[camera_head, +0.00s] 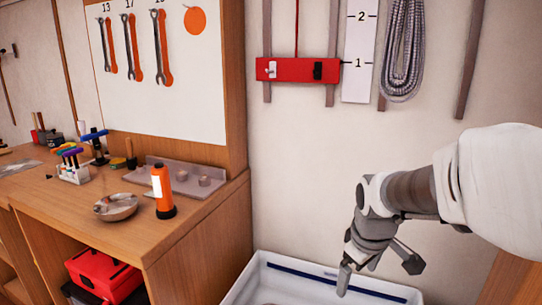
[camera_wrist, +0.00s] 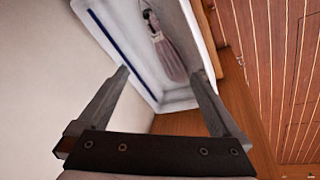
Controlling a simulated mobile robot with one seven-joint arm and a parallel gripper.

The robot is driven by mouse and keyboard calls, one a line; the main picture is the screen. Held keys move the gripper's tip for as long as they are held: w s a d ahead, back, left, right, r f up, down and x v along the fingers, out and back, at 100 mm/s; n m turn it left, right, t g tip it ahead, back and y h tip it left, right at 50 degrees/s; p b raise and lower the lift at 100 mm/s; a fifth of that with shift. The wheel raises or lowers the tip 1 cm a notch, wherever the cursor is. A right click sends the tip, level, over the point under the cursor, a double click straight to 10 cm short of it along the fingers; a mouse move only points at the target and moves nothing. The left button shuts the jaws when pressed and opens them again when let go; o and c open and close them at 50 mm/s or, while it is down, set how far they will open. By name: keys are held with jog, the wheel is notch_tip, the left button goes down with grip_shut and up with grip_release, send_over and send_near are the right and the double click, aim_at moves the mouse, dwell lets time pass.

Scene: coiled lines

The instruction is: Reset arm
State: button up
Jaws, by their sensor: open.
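My gripper (camera_head: 377,266) hangs from my arm at the right of the head view, above a white bin (camera_head: 262,277) with a dark blue stripe inside. Its fingers point down and are spread apart with nothing between them. In the wrist view my gripper (camera_wrist: 160,82) is open, and the white bin (camera_wrist: 112,62) lies beyond the fingertips. A greyish-mauve bundle with a dark end (camera_wrist: 168,52) lies in the bin, apart from the fingers. The bin's lower part is cut off in the head view.
A wooden workbench (camera_head: 190,235) stands at the left with an orange flashlight (camera_head: 163,190), a metal bowl (camera_head: 116,206) and a grey tray (camera_head: 172,178). A red toolbox (camera_head: 103,273) sits below. A coiled rope (camera_head: 404,50) and a red wall bracket (camera_head: 298,70) hang behind. Wooden floor (camera_wrist: 265,70) borders the bin.

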jog(key=s+a+r+m+t, duration=0.1)
jog(key=s+a+r+m, duration=0.15)
jog(key=s, duration=0.55)
jog(key=s+a+r+m+t, duration=0.1)
jog(key=s+r+m, duration=0.3)
jog(key=s, duration=0.4)
notch_tip(320, 180, up, 22)
jog(key=p, duration=2.2)
jog(key=shift+s+r+y, duration=0.15)
jog(key=shift+s+y, duration=0.15)
jog(key=shift+s, duration=0.05)
